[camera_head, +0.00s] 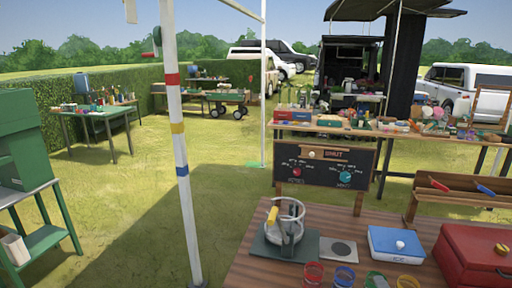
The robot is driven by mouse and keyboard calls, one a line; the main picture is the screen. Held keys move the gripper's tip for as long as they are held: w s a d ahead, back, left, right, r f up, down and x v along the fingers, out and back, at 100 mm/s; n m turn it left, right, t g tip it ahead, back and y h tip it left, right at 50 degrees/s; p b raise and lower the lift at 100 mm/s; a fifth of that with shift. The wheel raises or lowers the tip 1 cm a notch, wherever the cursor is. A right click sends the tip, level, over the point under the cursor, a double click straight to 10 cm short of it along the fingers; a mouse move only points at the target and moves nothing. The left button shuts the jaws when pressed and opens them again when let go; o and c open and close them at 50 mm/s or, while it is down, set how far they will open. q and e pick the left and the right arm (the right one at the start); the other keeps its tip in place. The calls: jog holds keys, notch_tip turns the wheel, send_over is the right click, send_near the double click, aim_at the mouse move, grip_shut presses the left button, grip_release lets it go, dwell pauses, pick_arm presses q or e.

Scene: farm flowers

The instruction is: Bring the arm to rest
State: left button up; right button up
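Neither of my grippers and no part of my arms can be made out in the head view. The wooden table (240,274) fills the lower right. On it a round wire-framed holder (300,222) with a yellow-handled tool (272,215) stands on a dark green base (272,250). A grey plate with a dark disc (338,250) lies to its right. A blue box with a white knob (396,243) and a red box (480,258) stand farther right. Several coloured cups (313,273) line the front edge, partly cut off by the frame.
A white pole with coloured bands (181,150) stands upright left of the table. A green bench (40,238) is at the left edge. A dark panel with knobs (325,163) stands behind the table. Grass lies open between the pole and the far tables (100,112).

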jog(key=s+a+f+n+g+y+p, duration=0.1)
jog(key=s+a+f+n+g+y, duration=0.25)
jog(key=a+f, duration=0.55)
jog(key=s+a+f+n+g+y+p, duration=0.1)
jog(key=s+a+f+n+g+y, duration=0.2)
jog(key=a+f, duration=0.55)
jog(key=s+a+f+n+g+p, duration=0.1)
jog(key=s+a+f+n+g, duration=0.3)
jog(key=s, duration=0.4)
jog(key=s+a+f+n+g+p, duration=0.1)
jog(key=s+a+f+n+g, duration=0.2)
jog(key=s+a+f, duration=0.3)
jog(key=s+a+n+y, duration=0.1)
jog(key=s, duration=0.2)
jog(key=shift+a+g, duration=0.15)
jog(key=shift+g, duration=0.2)
